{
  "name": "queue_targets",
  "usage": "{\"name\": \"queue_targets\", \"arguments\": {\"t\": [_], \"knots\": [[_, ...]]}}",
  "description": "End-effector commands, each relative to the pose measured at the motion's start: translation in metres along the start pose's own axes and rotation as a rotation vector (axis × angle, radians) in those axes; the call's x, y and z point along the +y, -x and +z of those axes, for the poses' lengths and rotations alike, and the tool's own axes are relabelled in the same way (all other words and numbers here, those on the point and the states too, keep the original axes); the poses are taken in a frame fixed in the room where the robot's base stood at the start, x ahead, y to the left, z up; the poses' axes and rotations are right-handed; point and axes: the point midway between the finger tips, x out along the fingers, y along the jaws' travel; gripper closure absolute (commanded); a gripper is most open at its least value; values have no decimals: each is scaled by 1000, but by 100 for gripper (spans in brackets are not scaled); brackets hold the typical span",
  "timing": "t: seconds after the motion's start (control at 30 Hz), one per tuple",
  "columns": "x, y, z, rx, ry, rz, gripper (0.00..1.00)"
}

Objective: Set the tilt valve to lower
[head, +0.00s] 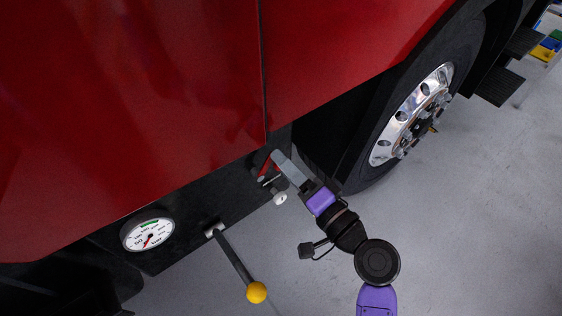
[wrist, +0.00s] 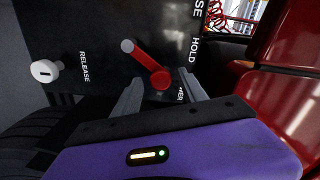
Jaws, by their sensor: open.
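The tilt valve is a red lever (wrist: 147,64) with a grey round end on a black panel (wrist: 90,25). From the grey end it slants down right to its rounded red end, toward the partly hidden label ending "WER"; "HOLD" is printed above that. In the head view the red lever (head: 265,168) is partly hidden by my gripper (head: 276,157). My gripper (wrist: 159,78) is open, with one grey finger on each side of the lever's red end in the wrist picture. I cannot tell whether either finger touches it.
A black lever with a yellow ball (head: 256,292) and a round gauge (head: 148,234) are farther left. A truck wheel (head: 415,115) stands to the right. Grey floor (head: 470,220) is clear.

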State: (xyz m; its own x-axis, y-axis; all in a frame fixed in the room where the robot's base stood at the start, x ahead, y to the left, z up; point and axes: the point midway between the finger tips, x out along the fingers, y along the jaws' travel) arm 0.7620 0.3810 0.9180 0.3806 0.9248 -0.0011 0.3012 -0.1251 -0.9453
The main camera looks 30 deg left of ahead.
Motion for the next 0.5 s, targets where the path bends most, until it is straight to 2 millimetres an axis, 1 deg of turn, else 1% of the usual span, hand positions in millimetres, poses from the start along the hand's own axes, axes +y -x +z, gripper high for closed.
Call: {"name": "queue_targets", "arguments": {"t": [0.03,0.1,0.3,0.4,0.5], "knots": [[2,10,0,3,-1,2,50],[2,22,1,2,-2,2,50],[2,50,1,1,-1,2,50],[2,57,2,-2,-2,2,50],[1,60,2,-2,-2,1,50]]}}
